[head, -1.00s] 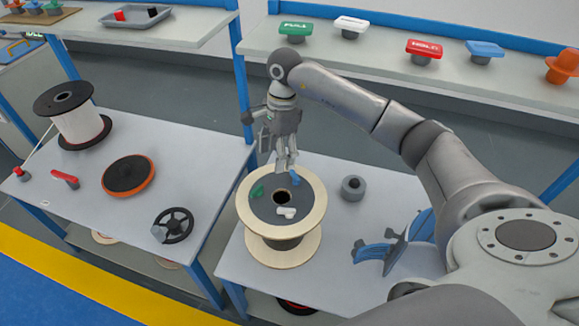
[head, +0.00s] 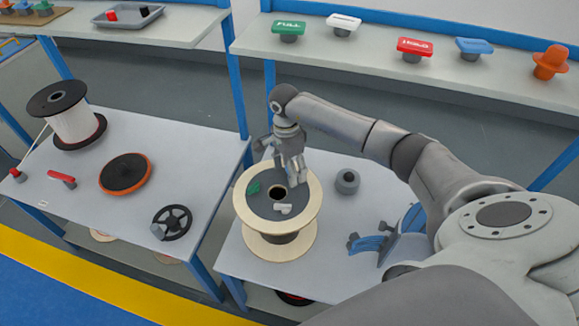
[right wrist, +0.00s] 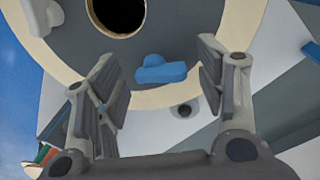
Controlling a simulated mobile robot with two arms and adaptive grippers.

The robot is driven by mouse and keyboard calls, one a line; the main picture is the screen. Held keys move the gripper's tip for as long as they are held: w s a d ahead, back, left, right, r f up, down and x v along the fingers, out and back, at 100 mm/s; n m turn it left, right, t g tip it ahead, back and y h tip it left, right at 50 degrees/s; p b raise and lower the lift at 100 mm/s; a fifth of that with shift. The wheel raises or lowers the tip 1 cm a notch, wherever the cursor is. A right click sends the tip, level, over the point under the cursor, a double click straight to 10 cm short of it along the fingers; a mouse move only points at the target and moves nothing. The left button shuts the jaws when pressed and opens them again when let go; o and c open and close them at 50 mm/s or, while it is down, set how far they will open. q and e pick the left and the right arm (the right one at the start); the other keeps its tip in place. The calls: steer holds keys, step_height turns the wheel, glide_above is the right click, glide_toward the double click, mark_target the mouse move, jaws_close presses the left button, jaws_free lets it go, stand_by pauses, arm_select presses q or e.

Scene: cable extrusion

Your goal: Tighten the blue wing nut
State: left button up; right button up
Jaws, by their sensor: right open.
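The blue wing nut (right wrist: 160,71) shows in the right wrist view, lying on the face of the wooden cable spool (right wrist: 182,97) near its rim. My right gripper (head: 293,178) reaches down over the far right part of the spool (head: 250,222) in the head view and hides the blue wing nut there. In the right wrist view its two fingers stand apart on either side of the blue wing nut, with gaps on both sides. A green wing nut (head: 253,188) and a white wing nut (head: 284,209) are on the same grey spool face. My left gripper is not in view.
A grey knobbed part (head: 347,182) stands right of the spool, and blue-and-grey parts (head: 372,244) lie further right. The left table holds a white cable reel (head: 72,118), an orange-rimmed disc (head: 126,174) and a black handwheel (head: 172,222). The shelf (head: 380,70) behind holds labelled knobs.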

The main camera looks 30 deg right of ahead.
steer(key=shift+f, duration=0.1)
steer(key=c, duration=1)
steer(key=shift+c, duration=0.2)
